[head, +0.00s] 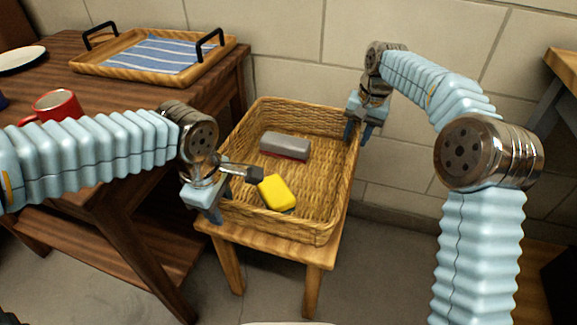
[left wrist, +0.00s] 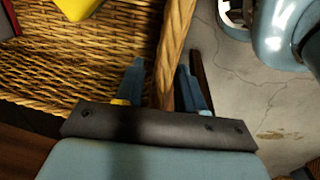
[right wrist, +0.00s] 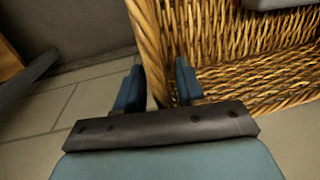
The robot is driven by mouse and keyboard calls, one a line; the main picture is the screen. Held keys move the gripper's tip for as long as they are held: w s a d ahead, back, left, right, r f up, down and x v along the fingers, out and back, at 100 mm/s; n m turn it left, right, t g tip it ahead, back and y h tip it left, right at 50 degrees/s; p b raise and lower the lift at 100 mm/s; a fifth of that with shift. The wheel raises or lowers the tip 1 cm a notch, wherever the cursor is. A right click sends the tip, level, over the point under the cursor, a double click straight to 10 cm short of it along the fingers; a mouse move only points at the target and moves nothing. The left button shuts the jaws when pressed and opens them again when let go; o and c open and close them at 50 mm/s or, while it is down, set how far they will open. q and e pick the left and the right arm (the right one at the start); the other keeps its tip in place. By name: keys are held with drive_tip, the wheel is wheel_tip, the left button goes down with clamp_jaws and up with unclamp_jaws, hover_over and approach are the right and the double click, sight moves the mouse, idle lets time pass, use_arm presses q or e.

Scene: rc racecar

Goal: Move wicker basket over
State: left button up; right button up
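The wicker basket (head: 334,205) sits on a small wooden stool (head: 265,240). It holds a yellow block-like item (head: 276,192) and a grey and dark red item (head: 285,146). My left gripper (head: 212,203) is at the basket's near left rim. The left wrist view shows the rim between its close-set fingers (left wrist: 163,88), one inside and one outside. My right gripper (head: 361,128) is at the far right rim. The right wrist view shows that rim between its fingers (right wrist: 158,85). Both look shut on the basket; firm contact is hard to see.
A dark wooden table (head: 120,100) on the left holds a wooden tray (head: 90,68) with a striped cloth, a red mug (head: 56,104) and a white plate (head: 20,58). A block wall (head: 300,60) stands behind the basket. Another wooden piece of furniture (head: 563,65) is at the right edge.

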use_arm(q)
clamp_jaws()
use_arm(e)
clamp_jaws()
